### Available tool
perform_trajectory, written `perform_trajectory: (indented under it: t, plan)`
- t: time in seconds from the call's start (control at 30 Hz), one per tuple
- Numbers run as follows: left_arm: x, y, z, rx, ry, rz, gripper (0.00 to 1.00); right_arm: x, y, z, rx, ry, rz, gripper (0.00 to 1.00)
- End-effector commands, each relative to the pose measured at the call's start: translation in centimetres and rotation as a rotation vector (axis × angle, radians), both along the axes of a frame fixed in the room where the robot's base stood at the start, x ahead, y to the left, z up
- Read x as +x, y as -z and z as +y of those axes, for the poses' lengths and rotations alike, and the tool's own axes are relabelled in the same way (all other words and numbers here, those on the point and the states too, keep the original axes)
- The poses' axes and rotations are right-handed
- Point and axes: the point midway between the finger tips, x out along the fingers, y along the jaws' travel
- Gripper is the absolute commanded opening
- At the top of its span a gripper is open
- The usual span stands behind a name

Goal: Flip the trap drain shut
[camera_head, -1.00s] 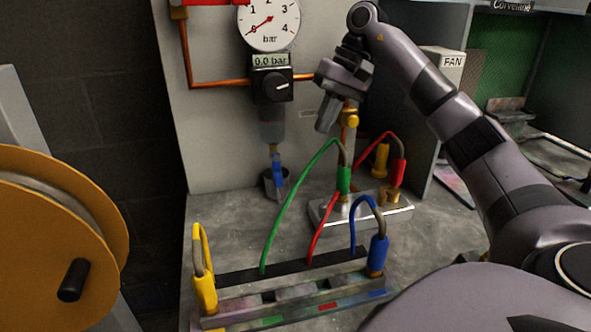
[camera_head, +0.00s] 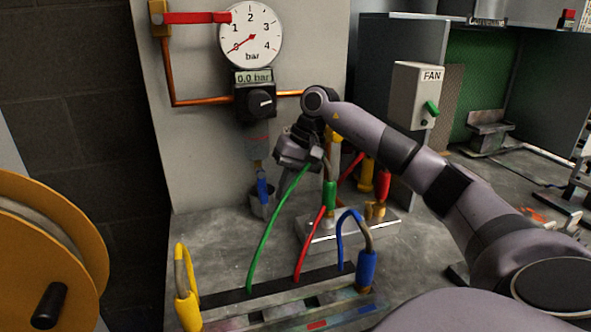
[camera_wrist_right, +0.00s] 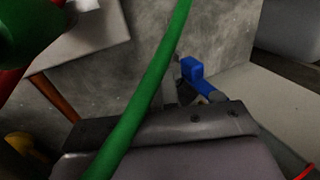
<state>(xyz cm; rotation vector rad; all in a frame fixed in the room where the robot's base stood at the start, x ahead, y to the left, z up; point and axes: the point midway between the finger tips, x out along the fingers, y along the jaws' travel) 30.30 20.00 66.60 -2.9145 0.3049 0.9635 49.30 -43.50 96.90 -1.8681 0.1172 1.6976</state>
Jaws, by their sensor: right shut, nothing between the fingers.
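The trap drain is the blue valve (camera_head: 262,186) under the dim trap bowl (camera_head: 257,147), below the regulator. Its blue lever (camera_wrist_right: 191,69) shows in the right wrist view beside my finger, with a second blue part (camera_wrist_right: 212,93) lower right. My right gripper (camera_head: 292,160) is just right of the drain in the head view, partly behind the green hose. In the right wrist view my right gripper (camera_wrist_right: 172,70) is shut and empty, close to the lever's left side; contact cannot be told. My left gripper is out of view.
A grey cup (camera_head: 262,208) stands under the drain. The green hose (camera_head: 272,226) crosses in front of my right gripper, and red and blue hoses stand near it. The gauge (camera_head: 250,35) reads about zero. A yellow reel (camera_head: 40,250) is at the left.

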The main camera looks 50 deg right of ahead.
Motion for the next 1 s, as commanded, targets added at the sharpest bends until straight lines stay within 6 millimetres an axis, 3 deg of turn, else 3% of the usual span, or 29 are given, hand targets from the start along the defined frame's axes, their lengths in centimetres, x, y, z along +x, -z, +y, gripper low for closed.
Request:
perform_trajectory:
  t: [0.17, 0.53, 0.8, 1.0]
  plan:
    - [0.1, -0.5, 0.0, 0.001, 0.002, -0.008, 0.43, 0.7, -0.3, 1.2, 0.001, -0.002, -0.004, 0.0]
    - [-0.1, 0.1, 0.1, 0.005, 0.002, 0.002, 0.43, 0.7, -0.2, 1.2, 0.002, 0.0, -0.005, 0.0]
    - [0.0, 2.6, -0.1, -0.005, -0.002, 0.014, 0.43, 0.9, 0.9, 1.4, 0.115, 0.002, -0.065, 0.0]
    - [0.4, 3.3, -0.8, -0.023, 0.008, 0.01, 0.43, 0.8, 1.0, 1.4, 0.21, 0.001, -0.118, 0.0]
